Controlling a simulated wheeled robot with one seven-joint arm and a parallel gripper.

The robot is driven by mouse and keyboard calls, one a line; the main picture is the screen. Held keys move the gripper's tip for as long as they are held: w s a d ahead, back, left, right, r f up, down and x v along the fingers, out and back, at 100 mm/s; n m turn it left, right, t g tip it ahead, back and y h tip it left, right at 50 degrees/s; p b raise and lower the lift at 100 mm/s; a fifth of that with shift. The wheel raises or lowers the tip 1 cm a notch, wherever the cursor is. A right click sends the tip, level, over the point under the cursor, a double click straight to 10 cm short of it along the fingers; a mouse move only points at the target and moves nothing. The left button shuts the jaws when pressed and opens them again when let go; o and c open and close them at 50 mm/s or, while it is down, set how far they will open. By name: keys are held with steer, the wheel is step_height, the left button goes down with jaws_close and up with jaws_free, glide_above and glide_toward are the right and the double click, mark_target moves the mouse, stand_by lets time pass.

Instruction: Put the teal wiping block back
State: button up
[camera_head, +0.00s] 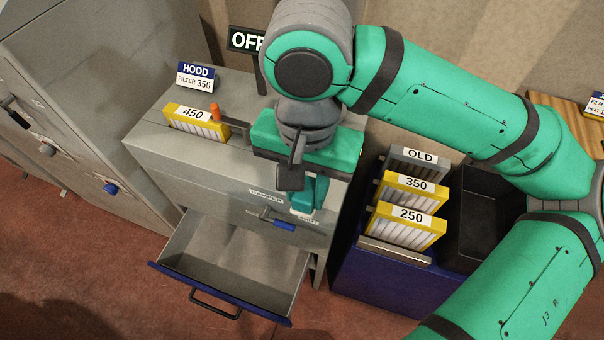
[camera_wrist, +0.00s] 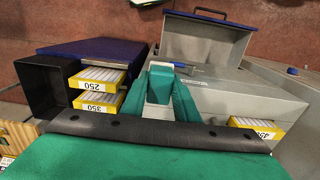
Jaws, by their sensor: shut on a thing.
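My gripper (camera_head: 298,188) is above the front right edge of the grey cabinet top (camera_head: 240,100), pointing down. It is shut on the teal wiping block (camera_head: 303,210), which has a pale lower edge and is partly hidden by the fingers. In the wrist view the block (camera_wrist: 160,86) sits between the two teal fingers, in front of the cabinet. Below, the cabinet's drawer (camera_head: 200,300) is pulled out and its visible inside is empty. I cannot tell whether the block touches the cabinet.
A yellow 450 filter (camera_head: 197,122) and an orange peg (camera_head: 215,111) are on the cabinet top. A blue-handled damper lever (camera_head: 284,224) is on its front. A blue bin (camera_head: 375,290) at right holds the OLD, 350 and 250 filters beside a black box (camera_head: 485,220).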

steer(key=w+f, duration=0.2)
steer(key=w, duration=0.2)
steer(key=w+f, duration=0.3)
steer(key=w, duration=0.1)
steer(key=w+f, duration=0.3)
steer(key=w, duration=0.2)
steer(key=shift+f, duration=0.25)
steer(key=shift+w+f, duration=0.4)
steer(key=shift+f, duration=0.05)
steer(key=f, duration=0.3)
steer(key=shift+w+d, duration=0.1)
steer(key=shift+w, duration=0.1)
steer(key=shift+f, duration=0.3)
steer(key=shift+f, duration=0.1)
steer(key=o, duration=0.6)
steer(key=shift+c, duration=0.2)
steer(key=o, duration=0.4)
steer(key=shift+c, duration=0.2)
steer(key=shift+w, duration=0.1)
